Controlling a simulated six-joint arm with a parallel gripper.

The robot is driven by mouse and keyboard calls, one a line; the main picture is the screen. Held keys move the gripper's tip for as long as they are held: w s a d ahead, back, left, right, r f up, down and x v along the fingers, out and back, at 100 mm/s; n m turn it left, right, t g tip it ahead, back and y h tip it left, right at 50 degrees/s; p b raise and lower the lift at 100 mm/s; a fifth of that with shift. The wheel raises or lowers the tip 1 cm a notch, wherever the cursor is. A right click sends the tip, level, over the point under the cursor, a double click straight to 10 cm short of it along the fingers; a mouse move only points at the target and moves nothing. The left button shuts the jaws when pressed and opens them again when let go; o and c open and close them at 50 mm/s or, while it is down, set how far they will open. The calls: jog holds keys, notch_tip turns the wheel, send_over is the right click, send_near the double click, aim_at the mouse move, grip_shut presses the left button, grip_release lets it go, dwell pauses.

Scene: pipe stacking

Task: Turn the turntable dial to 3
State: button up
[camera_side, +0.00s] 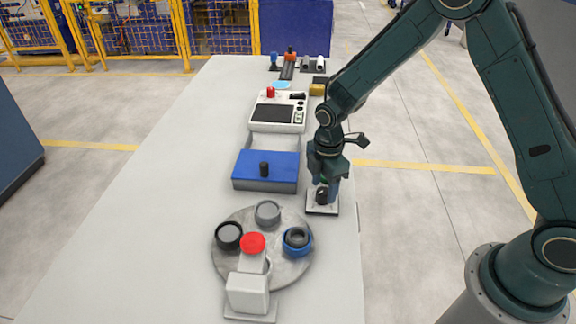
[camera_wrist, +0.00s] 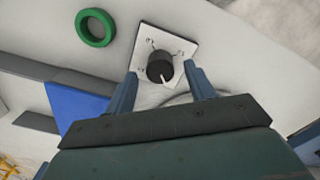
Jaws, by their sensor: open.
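The dial is a black knob (camera_wrist: 160,68) with a pale pointer line, set on a white square plate (camera_wrist: 148,42) with several small marks. In the side view the black knob (camera_side: 322,196) shows just below my gripper, on its plate (camera_side: 322,210) near the table's right edge. My gripper (camera_wrist: 160,80) is open, with its two blue fingers on either side of the knob and apart from it as far as I can tell. The turntable (camera_side: 262,278) is the grey round disc to the left and nearer the camera. The numbers on the dial plate are too small to read.
The turntable carries black, grey and blue rings, with a red-topped white fixture (camera_side: 248,290) in front. A blue box (camera_side: 266,180) with a black knob stands left of my gripper. A green ring (camera_wrist: 95,27) lies near the dial. The table's left side is clear.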

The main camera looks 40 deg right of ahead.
jog(key=shift+f, duration=0.9)
jog(key=shift+c, duration=0.4)
jog(key=c, duration=0.9)
